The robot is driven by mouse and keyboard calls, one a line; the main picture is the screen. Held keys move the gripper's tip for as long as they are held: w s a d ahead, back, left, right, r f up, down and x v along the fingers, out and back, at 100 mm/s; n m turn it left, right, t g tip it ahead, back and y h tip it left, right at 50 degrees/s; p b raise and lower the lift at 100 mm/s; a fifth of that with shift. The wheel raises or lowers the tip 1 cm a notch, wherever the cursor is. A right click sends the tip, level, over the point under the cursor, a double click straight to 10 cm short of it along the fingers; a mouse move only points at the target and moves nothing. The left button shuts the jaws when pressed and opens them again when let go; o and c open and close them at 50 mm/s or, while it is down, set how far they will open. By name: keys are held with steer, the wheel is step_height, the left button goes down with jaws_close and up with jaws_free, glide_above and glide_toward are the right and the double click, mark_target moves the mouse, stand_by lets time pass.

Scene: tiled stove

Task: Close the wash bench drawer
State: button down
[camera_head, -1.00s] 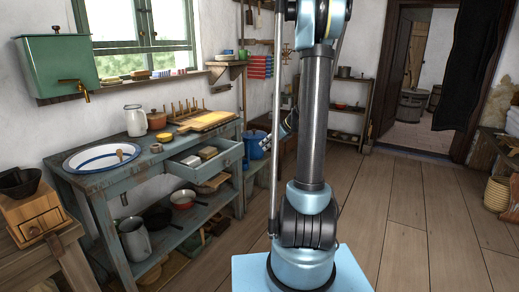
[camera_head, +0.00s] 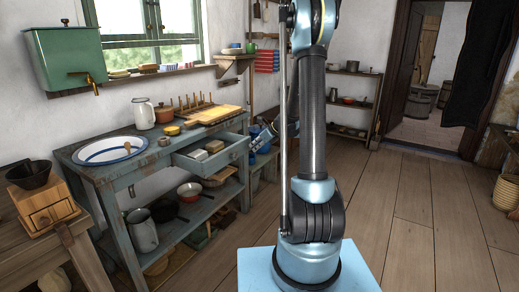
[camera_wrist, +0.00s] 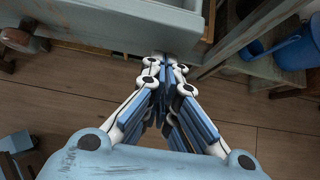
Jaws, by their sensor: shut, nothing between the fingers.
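The wash bench (camera_head: 118,176) is a worn blue-grey table on the left in the head view. Its drawer (camera_head: 226,157) is pulled out at the right part of the bench, with small block-like items inside. My gripper (camera_head: 263,137) is just right of the drawer front, partly hidden by my arm. In the wrist view, my gripper (camera_wrist: 165,68) is shut and empty, its fingertips together. A pale blue-grey panel, apparently the drawer front (camera_wrist: 130,20), lies just beyond the fingertips. I cannot tell whether they touch it.
A basin (camera_head: 108,150), jug (camera_head: 143,113) and cutting board (camera_head: 212,114) are on the bench top. Pans and a pitcher (camera_head: 142,230) stand on its lower shelf. A blue bucket (camera_wrist: 298,52) is right of the gripper. The plank floor (camera_head: 410,225) at right is clear.

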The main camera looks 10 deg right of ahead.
mark_target(224, 136)
steer(key=shift+w+a, duration=0.15)
steer(key=shift+a, duration=0.05)
stand_by(0.3)
steer(key=w+a, duration=0.3)
steer(key=a, duration=0.2)
steer(key=w+a, duration=0.8)
steer(key=a, duration=0.1)
steer(key=shift+w+a, duration=0.2)
steer(key=shift+a, duration=0.15)
steer(key=shift+w+a+r, duration=0.1)
steer(key=shift+w+a, duration=0.45)
steer(key=shift+a, duration=0.1)
